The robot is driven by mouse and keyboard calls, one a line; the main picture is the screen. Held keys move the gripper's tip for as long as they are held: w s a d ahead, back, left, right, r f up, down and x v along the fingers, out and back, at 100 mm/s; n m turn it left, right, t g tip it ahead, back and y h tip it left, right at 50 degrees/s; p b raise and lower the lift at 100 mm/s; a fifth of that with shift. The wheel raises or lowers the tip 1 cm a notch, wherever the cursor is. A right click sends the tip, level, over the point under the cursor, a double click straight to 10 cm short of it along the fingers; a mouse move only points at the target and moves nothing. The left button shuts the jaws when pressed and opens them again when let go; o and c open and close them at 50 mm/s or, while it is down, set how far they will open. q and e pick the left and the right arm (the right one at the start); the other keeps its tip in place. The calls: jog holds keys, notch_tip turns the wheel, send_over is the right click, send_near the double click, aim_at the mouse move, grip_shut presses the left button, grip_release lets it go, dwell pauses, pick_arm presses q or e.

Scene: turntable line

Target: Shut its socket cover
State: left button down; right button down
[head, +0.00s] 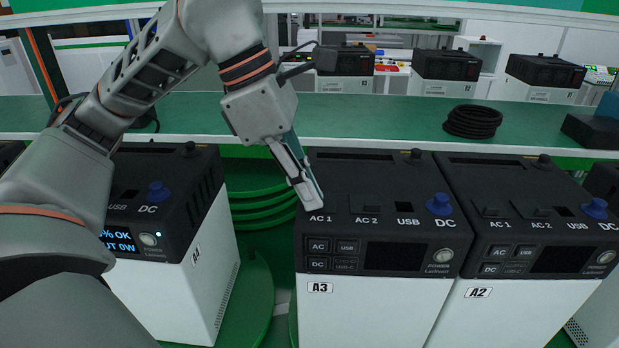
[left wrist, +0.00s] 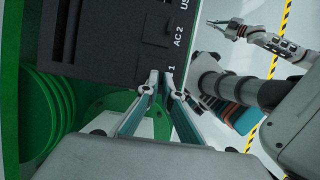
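The unit labelled A3 (head: 380,290) has a black top with AC 1, AC 2, USB and DC positions; its black top also shows in the left wrist view (left wrist: 110,45). My left gripper (head: 314,201) points down at the front left corner of that top, by the AC 1 label. In the left wrist view its fingertips (left wrist: 161,82) are close together beside the label, with nothing seen between them. The AC 1 socket is largely hidden by the fingers, so its cover cannot be made out. The AC 2 cover (head: 366,208) looks low. My right gripper (left wrist: 226,28) is small, away from the units.
Unit A2 (head: 525,300) stands close on the right and unit A4 (head: 205,270) on the left, on green turntables. Blue DC knobs (head: 440,204) rise from the tops. Behind is a green bench (head: 390,118) with a coiled black cable (head: 472,121).

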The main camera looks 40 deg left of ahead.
pick_arm(q)
jog(key=shift+s, duration=0.1)
jog(key=c, duration=2.2)
grip_release()
jog(key=shift+s+d, duration=0.1)
jog(key=shift+d, duration=0.05)
jog(key=shift+c, duration=0.2)
jog(key=shift+r, duration=0.25)
jog(key=v, duration=1.1)
jog(key=shift+r, duration=0.25)
jog(key=shift+s, duration=0.1)
